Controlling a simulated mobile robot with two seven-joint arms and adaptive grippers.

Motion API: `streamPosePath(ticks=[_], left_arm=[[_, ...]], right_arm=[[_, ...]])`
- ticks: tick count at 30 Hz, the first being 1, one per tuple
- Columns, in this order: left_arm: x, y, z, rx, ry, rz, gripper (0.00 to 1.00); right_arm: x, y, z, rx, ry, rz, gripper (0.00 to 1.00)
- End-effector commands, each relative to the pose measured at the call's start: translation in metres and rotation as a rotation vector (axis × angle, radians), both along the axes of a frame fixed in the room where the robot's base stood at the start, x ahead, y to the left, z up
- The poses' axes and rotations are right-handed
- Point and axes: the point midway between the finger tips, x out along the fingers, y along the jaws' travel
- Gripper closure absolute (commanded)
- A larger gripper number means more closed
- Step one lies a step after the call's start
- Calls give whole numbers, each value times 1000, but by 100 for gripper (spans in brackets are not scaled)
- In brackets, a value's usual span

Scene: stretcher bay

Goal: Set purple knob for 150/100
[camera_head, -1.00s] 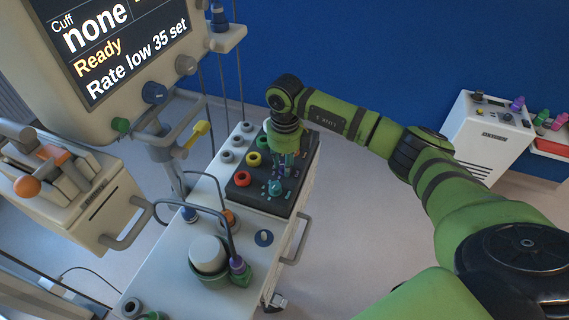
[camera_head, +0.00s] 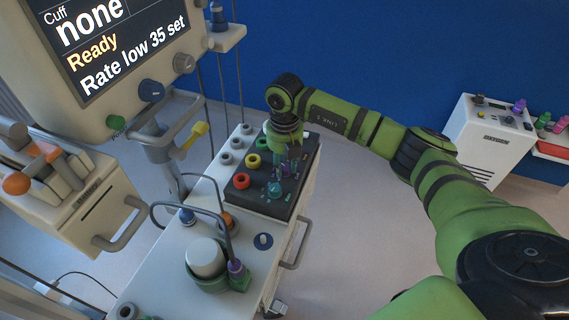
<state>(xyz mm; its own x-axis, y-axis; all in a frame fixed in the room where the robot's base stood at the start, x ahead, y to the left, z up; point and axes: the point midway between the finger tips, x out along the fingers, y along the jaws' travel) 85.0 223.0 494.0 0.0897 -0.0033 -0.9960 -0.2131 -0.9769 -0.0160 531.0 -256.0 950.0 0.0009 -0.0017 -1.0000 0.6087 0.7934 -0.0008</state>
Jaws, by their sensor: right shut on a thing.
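The black control box (camera_head: 243,196) lies on the white cart, with green, yellow and red rings on its left half. A teal knob (camera_head: 274,189) stands near its front. My right gripper (camera_head: 285,168) points down over the box's right half, shut on what looks like the purple knob (camera_head: 286,169), which is small and largely hidden by the fingers. The knob's pointer and scale marks are too small to read. The monitor (camera_head: 110,45) at the upper left reads "Cuff none", "Ready" and "Rate low 35 set". My left gripper does not show.
The white cart (camera_head: 190,240) also carries a white cylinder in a green holder (camera_head: 206,258) and a purple-collared connector (camera_head: 238,271). A white oxygen unit (camera_head: 488,140) with several coloured knobs stands at the far right. Open floor lies right of the cart.

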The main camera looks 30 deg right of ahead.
Motion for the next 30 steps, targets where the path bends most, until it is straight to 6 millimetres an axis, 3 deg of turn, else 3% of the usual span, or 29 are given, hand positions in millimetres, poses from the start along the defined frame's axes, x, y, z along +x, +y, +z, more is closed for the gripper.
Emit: streamPosePath(ticks=[12, 30], left_arm=[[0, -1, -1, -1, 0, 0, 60], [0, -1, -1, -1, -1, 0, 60]], right_arm=[[-3, 2, -4, 0, 14, -216, 100], [-4, 3, -4, 1, 15, -254, 100]])
